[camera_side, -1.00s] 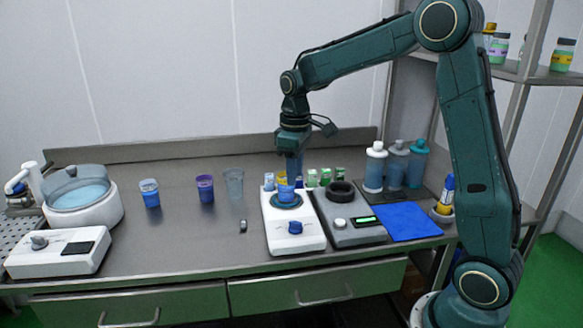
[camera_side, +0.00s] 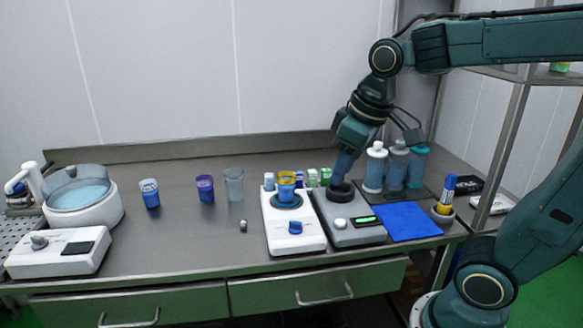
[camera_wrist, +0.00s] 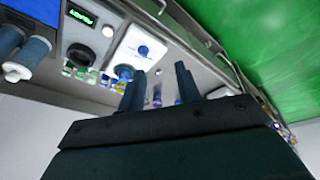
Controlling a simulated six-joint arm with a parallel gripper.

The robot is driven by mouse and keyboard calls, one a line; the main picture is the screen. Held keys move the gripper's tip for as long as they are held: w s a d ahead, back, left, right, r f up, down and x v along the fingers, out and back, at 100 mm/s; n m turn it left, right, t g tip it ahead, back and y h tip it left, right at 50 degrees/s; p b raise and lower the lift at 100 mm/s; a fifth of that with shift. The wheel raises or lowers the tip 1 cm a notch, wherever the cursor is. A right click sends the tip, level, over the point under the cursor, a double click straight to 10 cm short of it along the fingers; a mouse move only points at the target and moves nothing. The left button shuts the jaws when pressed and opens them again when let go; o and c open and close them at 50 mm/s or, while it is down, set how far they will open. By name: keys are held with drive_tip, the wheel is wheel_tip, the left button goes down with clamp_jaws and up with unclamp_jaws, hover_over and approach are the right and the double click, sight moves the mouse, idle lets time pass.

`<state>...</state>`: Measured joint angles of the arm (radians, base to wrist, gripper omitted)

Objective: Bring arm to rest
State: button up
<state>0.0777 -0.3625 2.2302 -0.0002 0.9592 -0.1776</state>
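My gripper (camera_side: 343,168) points down and tilts, over the back of the grey device as the side view shows it. In the wrist view its two fingers (camera_wrist: 160,86) stand apart with nothing held between them. My arm reaches in from the right, its upper part leaving the picture. A blue cup with a yellow band (camera_side: 286,186) stands upright on the round plate of the white device (camera_side: 304,236), clear of my gripper. The grey device (camera_side: 352,236) has a dark ring (camera_side: 341,192) on top, close to the fingertips; I cannot tell the gap.
Several bottles (camera_side: 375,168) stand just right of my gripper. A blue mat (camera_side: 408,222) lies in front of them. A blue cup (camera_side: 149,194), a purple-banded cup (camera_side: 205,189) and a clear cup (camera_side: 234,184) stand left. A white heated-bath unit (camera_side: 75,218) is at far left.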

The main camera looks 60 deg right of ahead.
drive_tip(key=s+a+f+m+t, duration=0.1)
drive_tip(key=s+a+t, duration=0.1)
drive_tip(key=s, duration=0.6)
drive_tip(key=shift+s+f, duration=0.25)
drive_tip(key=shift+s, duration=0.15)
